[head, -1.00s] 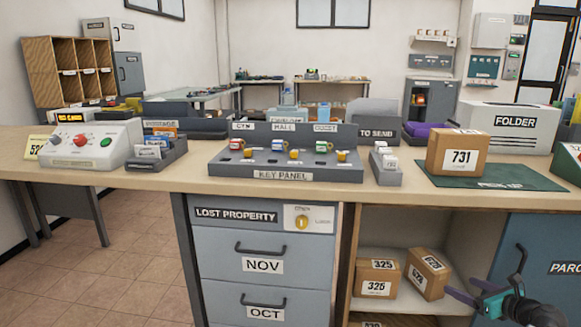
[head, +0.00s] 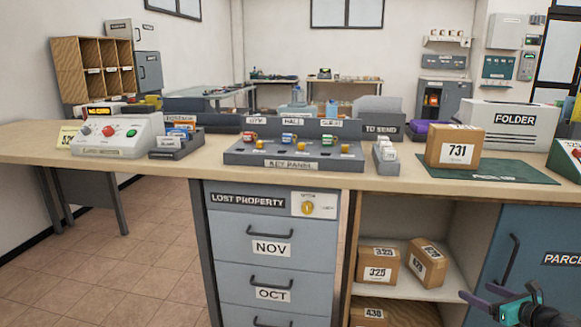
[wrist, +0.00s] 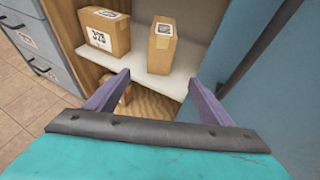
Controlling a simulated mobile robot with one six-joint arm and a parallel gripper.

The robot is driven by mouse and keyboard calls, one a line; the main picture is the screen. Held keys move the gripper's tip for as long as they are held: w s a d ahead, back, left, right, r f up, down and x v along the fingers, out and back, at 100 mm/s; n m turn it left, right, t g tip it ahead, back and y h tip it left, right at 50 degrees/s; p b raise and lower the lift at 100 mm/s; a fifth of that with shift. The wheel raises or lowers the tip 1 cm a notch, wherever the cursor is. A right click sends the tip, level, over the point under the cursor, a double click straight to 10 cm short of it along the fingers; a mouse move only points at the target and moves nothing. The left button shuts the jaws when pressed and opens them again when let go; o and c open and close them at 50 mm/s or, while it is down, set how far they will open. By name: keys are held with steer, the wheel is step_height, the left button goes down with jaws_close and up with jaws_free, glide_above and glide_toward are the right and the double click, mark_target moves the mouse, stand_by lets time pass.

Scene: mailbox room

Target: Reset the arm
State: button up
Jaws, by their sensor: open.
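My gripper (head: 473,297) is at the lower right of the head view, in front of the counter's open shelf and the blue parcel door. In the wrist view my gripper (wrist: 158,84) shows two purple fingers spread apart with nothing between them. Beyond the fingers are the shelf and two cardboard boxes, apart from the fingers. One box (wrist: 104,32) is marked 325 and the other box (wrist: 162,46) stands to its right.
The counter (head: 390,182) carries a key panel (head: 292,155), a box marked 731 (head: 453,147) on a green mat, and a control box (head: 110,137). Lost-property drawers (head: 270,247) are below. The blue parcel door (head: 550,255) is at right. Floor is clear at left.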

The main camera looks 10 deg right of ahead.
steer(key=w+a+n+g+y+p, duration=0.1)
steer(key=w+a+y+p, duration=0.1)
steer(key=w+a+p, duration=0.6)
steer(key=w+a+n+g+y+p, duration=0.1)
steer(key=w+a+n+y+p, duration=0.2)
steer(key=a, duration=0.9)
steer(key=s+a+f+n+g+y+p, duration=0.1)
steer(key=a+f+n+g+p, duration=0.2)
steer(key=a, duration=0.9)
steer(key=a+f+n+g+y+p, duration=0.1)
steer(key=a+f+g+y+p, duration=0.25)
steer(key=a, duration=0.95)
steer(key=s+a+f+n+g+h+p, duration=0.25)
steer(key=s+a+n+p, duration=0.25)
steer(key=s+a, duration=0.35)
steer(key=s+a+f+n+g+h+p, duration=0.1)
steer(key=s+a+f+n+g+p, duration=0.2)
steer(key=s+a+n+g+p, duration=0.5)
steer(key=s+d+f+n+h, duration=0.1)
steer(key=s+d+n+h, duration=0.2)
steer(key=s+n, duration=0.4)
steer(key=s+d+f+n+h, duration=0.1)
steer(key=s+d+n+h, duration=0.2)
steer(key=s+n, duration=0.5)
steer(key=shift+s+d+p, duration=0.35)
steer(key=shift+s+d, duration=0.1)
steer(key=shift+d, duration=0.35)
